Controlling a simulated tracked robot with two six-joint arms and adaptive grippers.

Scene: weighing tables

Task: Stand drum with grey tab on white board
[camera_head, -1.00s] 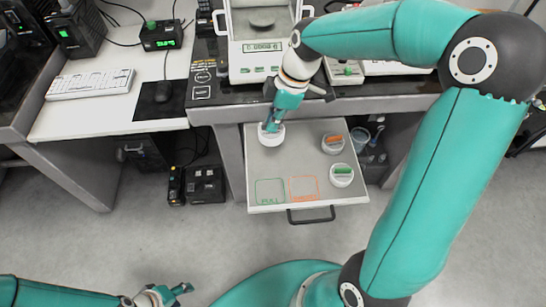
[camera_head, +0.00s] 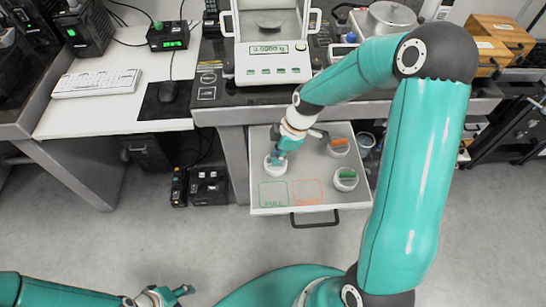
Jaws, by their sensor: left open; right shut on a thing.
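My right gripper (camera_head: 279,158) points down over the left part of the open drawer and is shut on a small white drum (camera_head: 275,168). The drum is upright; its tab is hidden by the fingers, so I cannot see its colour. The pale drawer floor (camera_head: 315,165) is the only white board-like surface near it. I cannot tell whether the drum touches it. The drum is just behind the green "FULL" outline (camera_head: 273,193). My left gripper (camera_head: 183,293) is open and empty, low over the floor at the bottom.
A drum with an orange tab (camera_head: 338,146) and one with a green tab (camera_head: 345,179) stand in the drawer's right part. An orange outline (camera_head: 307,192) marks its front. A balance (camera_head: 272,62) stands on the dark table above. The drawer handle (camera_head: 314,220) juts forward.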

